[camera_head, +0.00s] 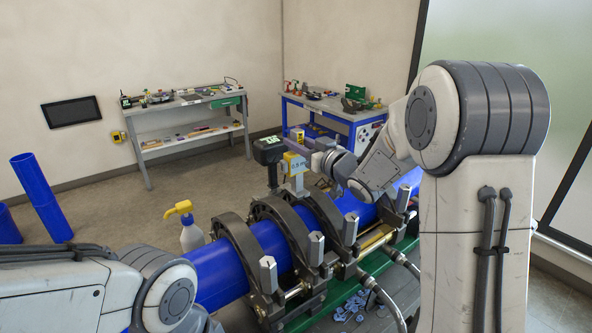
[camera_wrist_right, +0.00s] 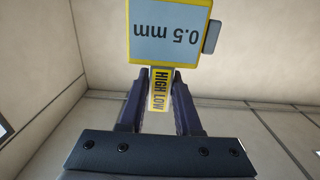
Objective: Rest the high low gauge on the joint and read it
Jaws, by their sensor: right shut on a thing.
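The high low gauge (camera_head: 294,163) is a yellow block with a pale display, above the clamps in the head view. In the right wrist view the gauge (camera_wrist_right: 168,32) shows its display upside down, reading 0.5 mm. My right gripper (camera_wrist_right: 160,78) is shut on its narrow yellow HIGH LOW stem; the same gripper (camera_head: 307,147) comes from the right in the head view. The blue pipe (camera_head: 271,238) lies in the dark clamps (camera_head: 240,243). I cannot tell whether the gauge touches the pipe. My left arm shows at lower left, its gripper out of view.
A black device with a green display (camera_head: 269,150) stands just left of the gauge. A spray bottle (camera_head: 190,231) with a yellow head stands behind the pipe. Two workbenches (camera_head: 190,104) (camera_head: 330,108) stand at the back. A blue pipe piece (camera_head: 40,195) stands at far left.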

